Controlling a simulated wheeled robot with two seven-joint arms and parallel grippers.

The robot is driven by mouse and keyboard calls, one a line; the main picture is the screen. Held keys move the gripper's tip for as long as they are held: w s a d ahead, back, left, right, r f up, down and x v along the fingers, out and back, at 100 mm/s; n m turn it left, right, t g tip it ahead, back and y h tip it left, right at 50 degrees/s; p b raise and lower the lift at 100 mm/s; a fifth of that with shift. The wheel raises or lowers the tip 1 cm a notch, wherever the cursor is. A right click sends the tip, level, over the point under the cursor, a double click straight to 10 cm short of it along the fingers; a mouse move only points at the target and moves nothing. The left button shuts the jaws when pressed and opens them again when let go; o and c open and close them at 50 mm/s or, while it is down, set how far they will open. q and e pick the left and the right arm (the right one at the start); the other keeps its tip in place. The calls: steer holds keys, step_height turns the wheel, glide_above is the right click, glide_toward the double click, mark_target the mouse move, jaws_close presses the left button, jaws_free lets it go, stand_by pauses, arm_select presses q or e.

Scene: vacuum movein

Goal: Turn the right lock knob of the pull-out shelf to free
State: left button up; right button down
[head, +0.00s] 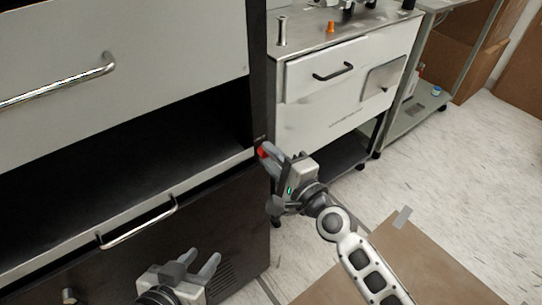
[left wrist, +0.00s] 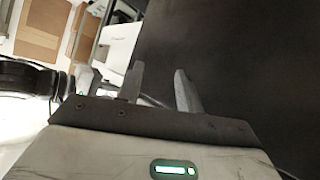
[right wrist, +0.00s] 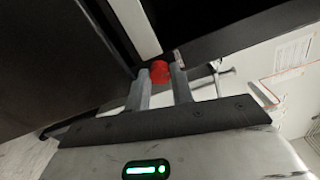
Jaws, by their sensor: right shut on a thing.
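The right lock knob (right wrist: 159,72) is red and sits at the right end of the pull-out shelf. It also shows in the head view (head: 264,150), partly covered by my fingers. My right gripper (right wrist: 165,82) is at the knob, with a finger on each side, shut on it. The pull-out shelf (head: 130,205) is a dark surface with a pale front edge and a metal handle (head: 138,224). My left gripper (head: 196,268) is empty in front of the lower cabinet, its fingers apart. It also shows in the left wrist view (left wrist: 158,82).
A drawer with a metal handle (head: 60,83) is above the shelf. A white wheeled cabinet (head: 335,100) stands close behind my right gripper, with an orange object (head: 331,27) on top. A brown board (head: 400,262) lies on the floor at the lower right. Floor beyond is open.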

stand_by(0.4)
steer(key=c, duration=1.2)
jaws_free()
